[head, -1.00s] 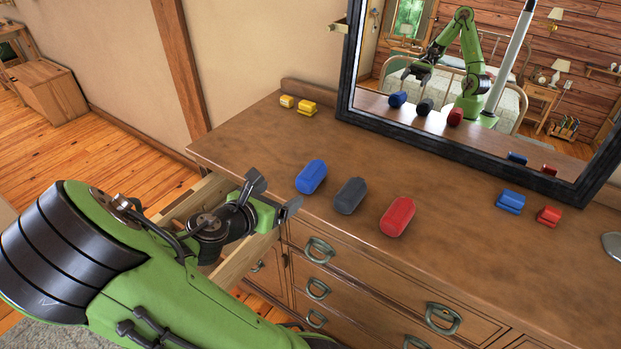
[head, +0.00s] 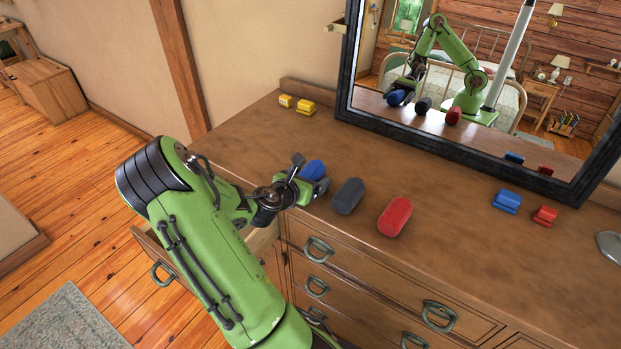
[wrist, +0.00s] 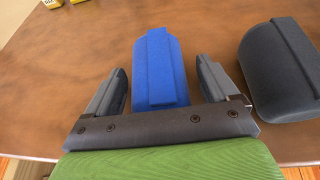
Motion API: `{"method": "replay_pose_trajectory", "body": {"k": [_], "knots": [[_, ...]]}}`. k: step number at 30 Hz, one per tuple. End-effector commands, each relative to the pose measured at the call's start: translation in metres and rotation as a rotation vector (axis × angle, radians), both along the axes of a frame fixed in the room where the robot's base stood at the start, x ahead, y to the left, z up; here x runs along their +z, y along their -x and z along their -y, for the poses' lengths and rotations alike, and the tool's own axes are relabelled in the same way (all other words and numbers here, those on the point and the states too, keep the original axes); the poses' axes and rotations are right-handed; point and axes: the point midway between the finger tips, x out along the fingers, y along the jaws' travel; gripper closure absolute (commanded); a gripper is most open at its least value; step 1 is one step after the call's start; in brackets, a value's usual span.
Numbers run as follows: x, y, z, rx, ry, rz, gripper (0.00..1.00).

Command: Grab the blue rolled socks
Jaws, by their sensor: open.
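The blue rolled socks (head: 313,169) lie on the dresser top near its front left edge, partly hidden behind my gripper in the head view. My gripper (head: 309,175) is open, with its fingers at the socks. In the wrist view, the blue rolled socks (wrist: 161,70) lie between and slightly beyond the two fingers of my gripper (wrist: 162,85). A finger is on each side, and a gap shows on both sides.
Dark grey rolled socks (head: 348,196) lie just right of the blue ones, close to the right finger. Red rolled socks (head: 395,216) lie further right. Small yellow (head: 305,107), blue (head: 507,201) and red (head: 545,215) items stand near the mirror (head: 470,155). A drawer (head: 150,245) is open below.

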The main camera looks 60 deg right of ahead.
Motion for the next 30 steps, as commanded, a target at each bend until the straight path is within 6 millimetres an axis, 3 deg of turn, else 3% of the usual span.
{"method": "replay_pose_trajectory", "body": {"k": [7,18,25,30], "knots": [[-0.001,-0.001,0.003,0.002,0.0,0.001,0.14],[0.0,-0.001,0.003,0.002,0.0,0.001,0.68],[0.004,-0.001,0.003,0.001,0.0,0.002,0.68],[0.043,-0.001,0.003,0.001,0.003,0.007,0.68]]}}
